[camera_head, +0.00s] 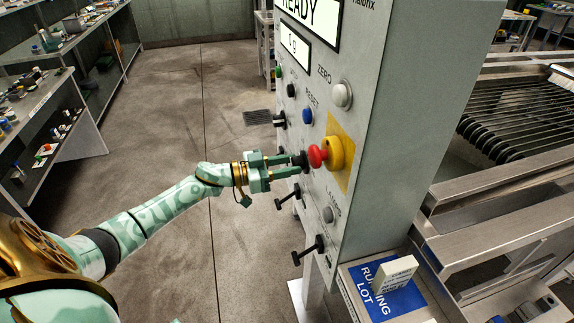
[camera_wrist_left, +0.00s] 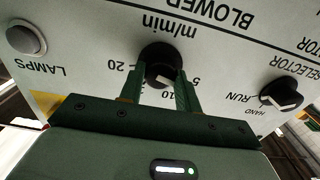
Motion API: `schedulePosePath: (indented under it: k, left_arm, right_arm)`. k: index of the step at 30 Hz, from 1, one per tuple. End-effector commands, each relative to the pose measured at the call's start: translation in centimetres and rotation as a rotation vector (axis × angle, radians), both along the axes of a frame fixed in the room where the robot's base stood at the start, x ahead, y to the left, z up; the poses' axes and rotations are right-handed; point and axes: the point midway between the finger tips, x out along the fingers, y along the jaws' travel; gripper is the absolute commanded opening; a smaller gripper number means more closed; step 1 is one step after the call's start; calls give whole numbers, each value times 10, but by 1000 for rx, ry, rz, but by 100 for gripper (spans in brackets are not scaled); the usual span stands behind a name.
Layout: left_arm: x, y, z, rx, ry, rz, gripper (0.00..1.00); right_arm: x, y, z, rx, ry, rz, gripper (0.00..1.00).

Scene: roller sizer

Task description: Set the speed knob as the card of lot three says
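The speed knob (camera_wrist_left: 161,58) is a black dial marked m/min, with 5, 10 and 20 around it, upside down in the left wrist view. Its white mark points towards the 10 side. My left gripper (camera_wrist_left: 162,80) has its fingers on either side of the knob; I cannot tell whether they press on it. In the head view my left gripper (camera_head: 290,162) reaches the panel beside the red button. A pale card (camera_head: 395,274) stands on the blue RUNNING LOT plate (camera_head: 376,302); its print is too small to read. My right gripper is not in view.
The grey control panel (camera_head: 400,130) carries a red mushroom button (camera_head: 317,156) on a yellow base close to the left gripper, a blue RESET button (camera_head: 307,116) and several black knobs. Metal rollers (camera_head: 520,115) lie at right. The floor at left is clear.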

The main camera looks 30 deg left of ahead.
Motion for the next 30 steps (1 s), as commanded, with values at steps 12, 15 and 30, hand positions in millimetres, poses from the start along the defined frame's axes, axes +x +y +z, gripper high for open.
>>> schedulePosePath:
  k: [12,15,30]
  left_arm:
    - [0,0,0,59,-50,1,11]
    - [0,0,0,106,-90,0,11]
    - [0,0,-1,451,-384,1,11]
  right_arm:
    - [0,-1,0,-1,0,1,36]
    - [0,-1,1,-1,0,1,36]
    - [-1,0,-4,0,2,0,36]
